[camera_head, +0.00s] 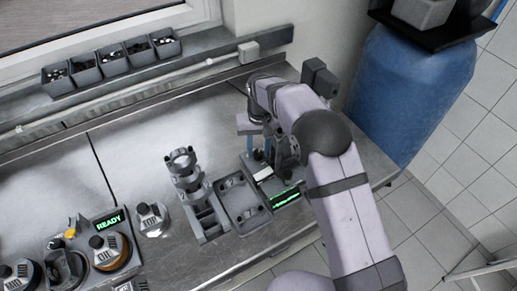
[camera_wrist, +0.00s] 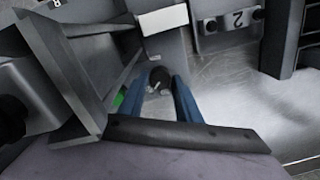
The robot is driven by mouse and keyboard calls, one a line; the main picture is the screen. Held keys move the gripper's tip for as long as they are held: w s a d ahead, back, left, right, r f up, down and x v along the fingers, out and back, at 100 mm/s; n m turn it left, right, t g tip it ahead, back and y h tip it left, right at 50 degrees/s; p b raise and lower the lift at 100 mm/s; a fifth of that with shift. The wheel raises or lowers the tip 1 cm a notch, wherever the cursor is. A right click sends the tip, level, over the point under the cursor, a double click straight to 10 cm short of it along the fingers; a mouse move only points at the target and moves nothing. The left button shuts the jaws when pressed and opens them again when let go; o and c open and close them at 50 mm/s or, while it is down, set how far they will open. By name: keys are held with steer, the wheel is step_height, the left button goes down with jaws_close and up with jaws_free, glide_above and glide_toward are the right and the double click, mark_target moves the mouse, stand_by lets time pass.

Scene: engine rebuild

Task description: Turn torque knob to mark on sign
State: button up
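A small dark round knob (camera_wrist: 160,77) shows between my fingertips in the wrist view. In the head view it is a dark spot (camera_head: 259,155) just below the fingers, partly hidden by my arm. My gripper (camera_head: 257,146) has two blue fingers, which stand apart on either side of the knob in the wrist view (camera_wrist: 160,90). I cannot tell whether they touch it. A blank-looking white plate (camera_head: 263,174) lies near the knob, and it also shows in the wrist view (camera_wrist: 163,19). A green-lit display (camera_head: 286,198) is beside it; no mark is readable.
Grey fixtures, a tray (camera_head: 240,203) and a stacked ring part (camera_head: 182,165), stand left of my gripper. A "READY" display (camera_head: 109,221) and oil containers (camera_head: 110,250) are at the lower left. A blue barrel (camera_head: 410,85) stands right of the bench. The bench's middle left is clear.

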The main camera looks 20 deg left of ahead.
mark_target(259, 152)
steer(key=shift+o, duration=0.9)
steer(key=shift+r, duration=0.1)
step_height(259, 152, up, 6)
steer(key=shift+d+f+b, duration=0.1)
steer(key=shift+b, duration=1.05)
steer(key=shift+r, duration=0.7)
